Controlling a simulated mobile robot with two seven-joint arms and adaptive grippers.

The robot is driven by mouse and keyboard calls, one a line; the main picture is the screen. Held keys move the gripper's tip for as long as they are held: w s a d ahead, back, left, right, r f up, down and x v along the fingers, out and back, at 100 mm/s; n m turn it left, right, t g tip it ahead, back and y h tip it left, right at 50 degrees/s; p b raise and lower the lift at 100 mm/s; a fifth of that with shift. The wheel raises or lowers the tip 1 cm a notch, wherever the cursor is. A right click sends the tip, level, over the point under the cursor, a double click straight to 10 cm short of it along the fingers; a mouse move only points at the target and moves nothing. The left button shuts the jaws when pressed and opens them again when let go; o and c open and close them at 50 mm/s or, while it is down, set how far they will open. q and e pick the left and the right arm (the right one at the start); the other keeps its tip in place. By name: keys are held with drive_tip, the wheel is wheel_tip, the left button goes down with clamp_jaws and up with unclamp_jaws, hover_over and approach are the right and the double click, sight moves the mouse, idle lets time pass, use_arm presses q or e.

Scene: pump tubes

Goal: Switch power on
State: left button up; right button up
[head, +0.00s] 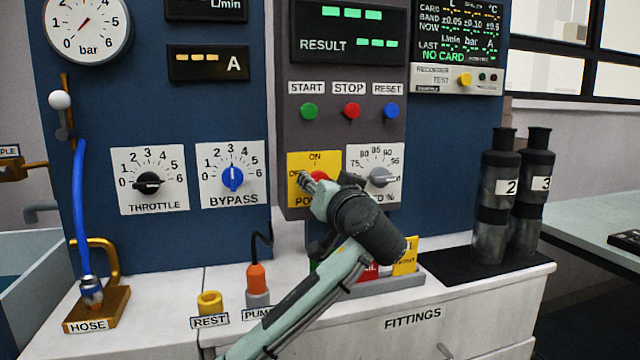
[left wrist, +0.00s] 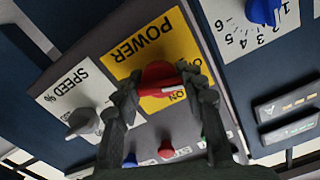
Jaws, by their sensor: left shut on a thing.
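The power switch is a red rotary knob (left wrist: 158,74) on a yellow plate (left wrist: 140,50) marked POWER. In the head view the yellow plate (head: 299,160) shows ON at its top, and my gripper partly covers the red knob (head: 319,177). My left gripper (head: 318,186) is at the knob. In the left wrist view my left gripper's fingers (left wrist: 160,92) are shut on the knob, one on each side. The knob's handle lies roughly crosswise there, with a white mark toward the right finger. The OFF lettering is mostly hidden. My right gripper is not in view.
The speed dial (head: 382,177) is close right of the power plate. START (head: 309,111), STOP (head: 352,111) and RESET (head: 391,111) buttons are above. The bypass knob (head: 232,178) is left. Tagged fittings stand below my arm, and dark cylinders (head: 497,200) stand right.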

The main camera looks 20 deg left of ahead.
use_arm(q)
drive_tip(key=m+p, duration=0.1)
drive_tip(key=m, duration=0.2)
drive_tip(key=shift+m, duration=0.9)
drive_tip(key=m, duration=0.3)
drive_tip(key=shift+f+m, duration=0.1)
drive_tip(key=shift+m, duration=0.2)
drive_tip(key=m, duration=0.5)
drive_tip(key=shift+m, duration=0.3)
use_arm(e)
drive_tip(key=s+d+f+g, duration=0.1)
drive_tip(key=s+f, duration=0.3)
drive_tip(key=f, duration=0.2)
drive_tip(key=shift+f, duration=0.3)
use_arm(q)
drive_tip(key=o, duration=1.2)
drive_tip(key=shift+s, duration=0.1)
